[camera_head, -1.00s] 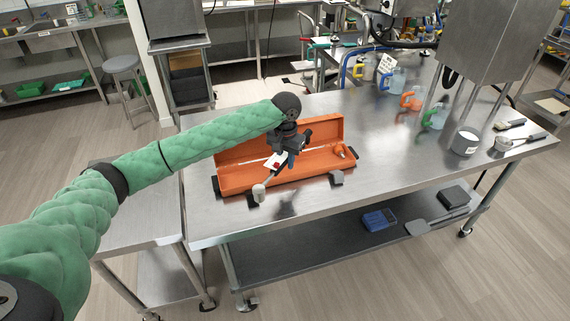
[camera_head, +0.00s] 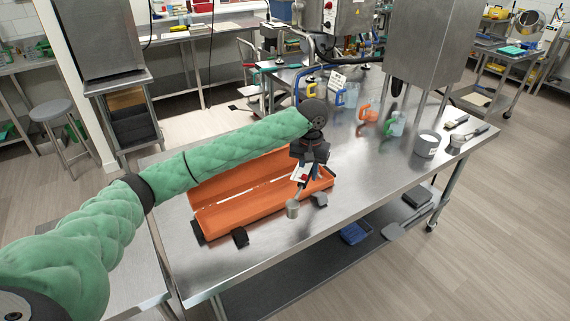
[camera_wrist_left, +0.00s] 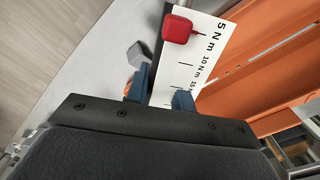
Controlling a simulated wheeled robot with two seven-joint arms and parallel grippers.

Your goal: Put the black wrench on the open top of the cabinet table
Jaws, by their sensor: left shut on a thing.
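My left gripper (camera_head: 303,172) is over the front right end of the open orange toolbox. It is shut on a wrench with a white scale plate, a red pointer and a grey cylindrical end (camera_head: 292,209). In the left wrist view the fingers (camera_wrist_left: 160,88) are at the white scale (camera_wrist_left: 195,60), marked in N m, with a black edge along it. The wrench slants down, its grey end in front of the toolbox (camera_head: 225,222). Whether that end touches the steel table cannot be told. I cannot tell which table is the cabinet table. My right gripper is out of view.
A dark cabinet (camera_head: 130,105) and a stool (camera_head: 55,112) stand at the back left. A side table (camera_head: 125,270) adjoins the left edge.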

